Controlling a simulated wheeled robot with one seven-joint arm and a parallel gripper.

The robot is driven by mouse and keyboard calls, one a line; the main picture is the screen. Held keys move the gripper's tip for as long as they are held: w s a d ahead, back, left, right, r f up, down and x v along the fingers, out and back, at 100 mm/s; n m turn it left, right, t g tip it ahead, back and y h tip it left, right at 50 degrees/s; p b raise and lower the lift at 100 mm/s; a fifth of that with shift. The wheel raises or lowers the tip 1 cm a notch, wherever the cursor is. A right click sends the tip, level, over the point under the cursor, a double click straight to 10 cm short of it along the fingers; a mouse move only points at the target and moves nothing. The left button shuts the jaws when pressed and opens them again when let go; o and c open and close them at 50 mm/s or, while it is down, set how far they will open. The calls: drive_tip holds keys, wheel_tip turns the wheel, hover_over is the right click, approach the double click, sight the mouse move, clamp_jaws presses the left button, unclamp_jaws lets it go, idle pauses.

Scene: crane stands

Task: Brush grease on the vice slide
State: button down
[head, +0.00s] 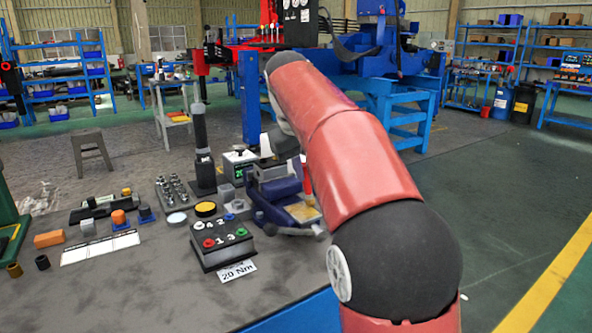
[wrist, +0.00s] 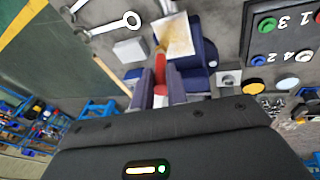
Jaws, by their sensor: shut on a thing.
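The blue vice (head: 273,187) stands at the table's right edge in the head view; it also shows in the wrist view (wrist: 205,50). Its slide area carries a yellowish patch (head: 303,213), seen in the wrist view as a pale tan surface (wrist: 178,38). My gripper (wrist: 161,78) is shut on a red-handled brush (wrist: 160,68), whose far end points at the tan surface. I cannot tell whether the bristles touch it. In the head view the red handle (head: 307,179) shows beside the vice, and my arm hides most of the gripper.
A button box (head: 222,241) stands close in front of the vice, with a yellow-topped round tin (head: 205,209) behind it. A black column (head: 201,145) and a small display unit (head: 239,162) stand at the back. A wrench (wrist: 115,25) lies near the vice.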

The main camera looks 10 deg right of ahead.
drive_tip(key=shift+d, duration=0.15)
drive_tip(key=shift+r, duration=3)
drive_tip(key=shift+r, duration=1.5)
